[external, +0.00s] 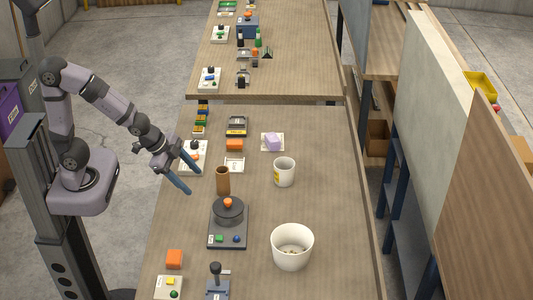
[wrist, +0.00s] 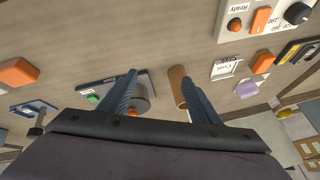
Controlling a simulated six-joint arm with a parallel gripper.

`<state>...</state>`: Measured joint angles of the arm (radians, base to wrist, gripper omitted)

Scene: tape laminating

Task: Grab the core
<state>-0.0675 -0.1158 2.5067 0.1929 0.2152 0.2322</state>
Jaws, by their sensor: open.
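The core appears to be the brown hollow cylinder (external: 223,180) standing upright near the middle of the table. My gripper (external: 194,182) is open and empty, to the left of the core in the external view, with its two blue fingers apart and pointing down to the right. In the wrist view the core (wrist: 177,85) shows between the fingers, close to the right finger, which partly covers it. I cannot tell the exact distance between them.
A dark round device (external: 229,214) with an orange knob stands just in front of the core. A white cup (external: 284,172) is to its right and a white bin (external: 292,248) at the front right. The right side of the table is largely clear.

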